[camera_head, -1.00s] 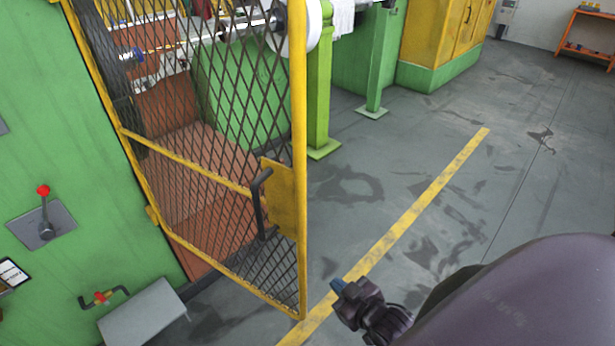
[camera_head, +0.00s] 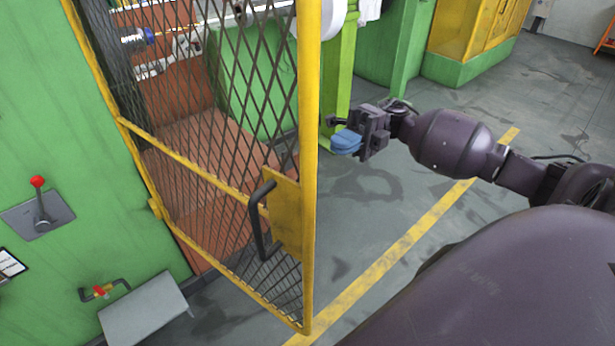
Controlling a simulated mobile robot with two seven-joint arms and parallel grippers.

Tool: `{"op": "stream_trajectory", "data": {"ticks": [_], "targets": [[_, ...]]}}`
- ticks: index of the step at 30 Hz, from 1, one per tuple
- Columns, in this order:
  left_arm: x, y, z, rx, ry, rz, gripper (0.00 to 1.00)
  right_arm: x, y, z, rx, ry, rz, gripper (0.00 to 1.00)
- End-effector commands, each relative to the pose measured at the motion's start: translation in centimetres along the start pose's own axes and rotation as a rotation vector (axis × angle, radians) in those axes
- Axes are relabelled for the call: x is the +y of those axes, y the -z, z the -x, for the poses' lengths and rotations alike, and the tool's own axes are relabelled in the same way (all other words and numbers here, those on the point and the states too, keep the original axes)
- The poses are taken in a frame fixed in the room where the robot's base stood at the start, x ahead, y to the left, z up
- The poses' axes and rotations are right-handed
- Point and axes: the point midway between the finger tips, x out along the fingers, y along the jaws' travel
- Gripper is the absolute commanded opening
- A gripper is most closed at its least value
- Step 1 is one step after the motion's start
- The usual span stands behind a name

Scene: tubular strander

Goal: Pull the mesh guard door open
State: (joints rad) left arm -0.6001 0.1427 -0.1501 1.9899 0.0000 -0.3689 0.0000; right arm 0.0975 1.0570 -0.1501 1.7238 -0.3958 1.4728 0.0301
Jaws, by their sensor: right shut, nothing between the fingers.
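The mesh guard door (camera_head: 205,174) has a yellow frame and dark diamond mesh. It is hinged on the left at the green machine and stands swung partly out, its free edge over the floor. A dark bar handle (camera_head: 257,222) sits on a yellow plate (camera_head: 286,213) near the free edge. My right gripper (camera_head: 343,142), with blue fingertips, is shut and empty. It is to the right of the door's free edge post and above the handle's height in the picture, apart from both. My left gripper is not in view.
The green machine panel (camera_head: 70,110) with a red-knobbed lever (camera_head: 38,200) is on the left. A grey box (camera_head: 148,308) stands low beside it. A yellow line (camera_head: 400,250) crosses the grey floor, which is clear to the right of the door.

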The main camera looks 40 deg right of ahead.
Motion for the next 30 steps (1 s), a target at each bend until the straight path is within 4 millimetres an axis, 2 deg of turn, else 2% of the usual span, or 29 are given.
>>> {"op": "stream_trajectory", "data": {"ticks": [6, 11, 30], "targets": [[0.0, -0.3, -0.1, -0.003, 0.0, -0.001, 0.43, 1.8, 1.1, 1.5, 0.138, 0.116, 0.025, 0.0], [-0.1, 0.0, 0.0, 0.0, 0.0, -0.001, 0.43, 1.9, 1.4, 0.7, 0.156, 0.128, 0.028, 0.0], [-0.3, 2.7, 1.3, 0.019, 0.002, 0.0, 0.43, 0.7, 2.9, -9.6, 0.153, 0.123, 0.03, 0.0]]}}
